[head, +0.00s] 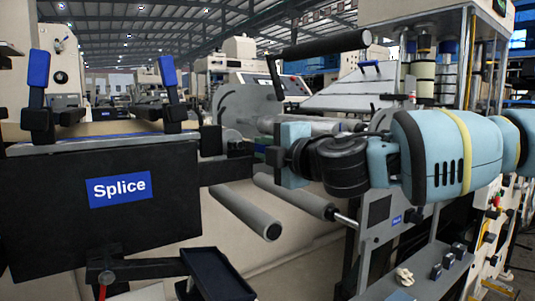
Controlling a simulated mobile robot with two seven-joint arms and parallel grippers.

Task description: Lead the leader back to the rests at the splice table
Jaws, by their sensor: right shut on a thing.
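My right gripper (276,155) comes in from the right on a light blue arm and points left. It is at the right end of the splice table, close to the black bar there. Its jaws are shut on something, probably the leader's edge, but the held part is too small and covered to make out. The splice table (60,215) is at the left, with a dark front and a blue "Splice" sign (120,190). Two blue-handled clamps (37,75) (168,80) stand on its top. I cannot clearly pick out the rests. My left gripper is not in view.
Two grey rollers (245,212) (292,196) stick out below my right gripper. A dark tray (215,275) hangs under the table's right end. A black-handled lever (320,44) rises behind the gripper. Machine frames crowd the right side.

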